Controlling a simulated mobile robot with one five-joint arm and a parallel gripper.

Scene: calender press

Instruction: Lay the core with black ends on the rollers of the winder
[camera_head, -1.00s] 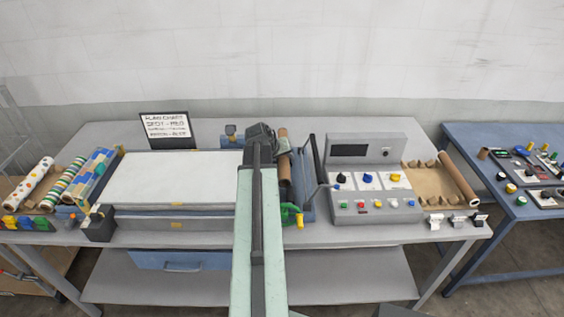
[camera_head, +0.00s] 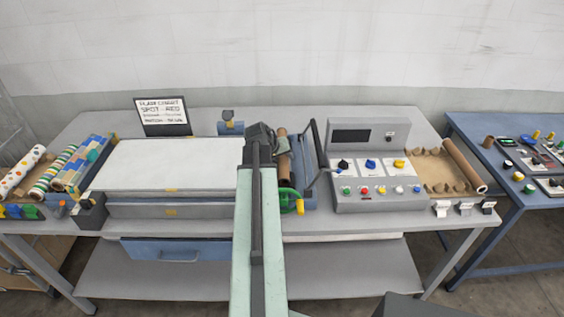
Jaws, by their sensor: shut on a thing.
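The winder (camera_head: 309,178) is the blue unit right of the press, with a green handwheel and a yellow knob at its front. A brown core (camera_head: 285,169) lies lengthwise over the winder, partly behind my gripper. My gripper (camera_head: 268,141) is shut on this core, near its far half; the fingers are mostly hidden by my arm. The core's end colours are too small to tell, and I cannot tell whether it touches the rollers. Another brown core (camera_head: 461,163) lies at the right side of the tray (camera_head: 428,171), its near end dark inside a pale ring.
A control box (camera_head: 373,165) stands close to the winder's right. The press (camera_head: 170,165) with its white bed is to the left. Patterned rolls (camera_head: 86,165) lie at the far left. Several tan cradles in the tray are empty. A blue side table (camera_head: 530,215) stands right.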

